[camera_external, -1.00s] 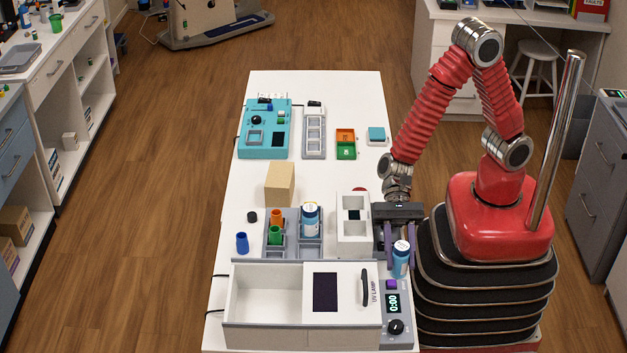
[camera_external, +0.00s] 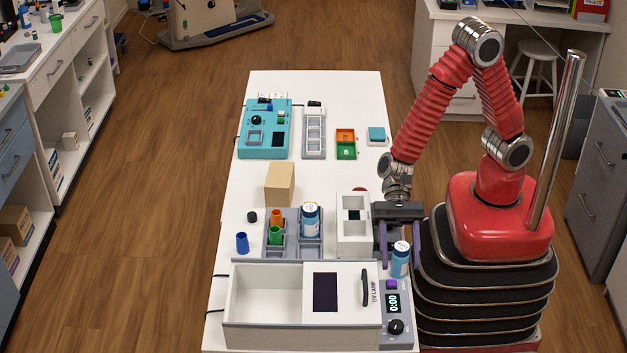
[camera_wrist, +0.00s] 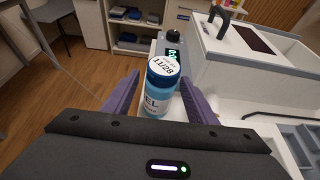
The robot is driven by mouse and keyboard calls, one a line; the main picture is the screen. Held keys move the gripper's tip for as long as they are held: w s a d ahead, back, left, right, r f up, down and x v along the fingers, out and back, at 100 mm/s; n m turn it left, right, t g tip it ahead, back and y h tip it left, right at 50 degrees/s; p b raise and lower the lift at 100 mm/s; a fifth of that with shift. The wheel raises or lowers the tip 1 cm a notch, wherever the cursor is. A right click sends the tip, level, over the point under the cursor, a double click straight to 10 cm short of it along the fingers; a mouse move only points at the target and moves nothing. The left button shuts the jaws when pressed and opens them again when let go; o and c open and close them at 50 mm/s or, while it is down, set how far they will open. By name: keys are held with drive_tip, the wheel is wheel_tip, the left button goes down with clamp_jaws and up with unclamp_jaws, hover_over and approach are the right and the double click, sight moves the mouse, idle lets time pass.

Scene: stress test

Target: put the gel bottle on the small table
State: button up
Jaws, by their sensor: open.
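The gel bottle (camera_external: 400,260) is blue with a white cap and stands upright near the right edge of the white table (camera_external: 192,335), beside the UV lamp's timer panel. In the wrist view the bottle (camera_wrist: 160,88) shows a cap reading 11/28 and part of a label reading "EL". In the wrist view the fingers (camera_wrist: 158,98) are on either side of the bottle. Contact with the bottle cannot be made out. I cannot tell which surface is the small table.
The UV lamp box (camera_external: 265,335) with its timer panel (camera_external: 395,310) is just in front. A white block-like device (camera_external: 353,240) stands left of my gripper. A grey rack (camera_external: 295,250) holds another blue bottle (camera_external: 310,220) and coloured tubes. A cardboard-coloured block (camera_external: 280,184) is farther back.

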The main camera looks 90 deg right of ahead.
drive_tip(key=v, duration=1.2)
idle(0.7)
drive_tip(key=shift+s+d+r+n, duration=0.1)
drive_tip(key=shift+s+d+n, duration=0.1)
drive_tip(key=shift+n, duration=0.1)
drive_tip(key=s+d+r+n+t+h, duration=0.2)
drive_tip(key=d+r+n+h, duration=0.1)
drive_tip(key=d, duration=0.6)
drive_tip(key=s+d+r+n+t+h, duration=0.1)
drive_tip(key=s+d+r+n+h, duration=0.2)
drive_tip(key=d+n+h, duration=0.3)
drive_tip(key=s+d+r+n+t+h, duration=0.2)
drive_tip(key=d+r+n+h, duration=0.1)
drive_tip(key=d+n, duration=0.5)
drive_tip(key=d+h, duration=0.1)
drive_tip(key=d, duration=0.2)
drive_tip(key=shift+s+d+r+t, duration=0.25)
drive_tip(key=shift+s+d+t, duration=0.05)
drive_tip(key=shift+s, duration=0.05)
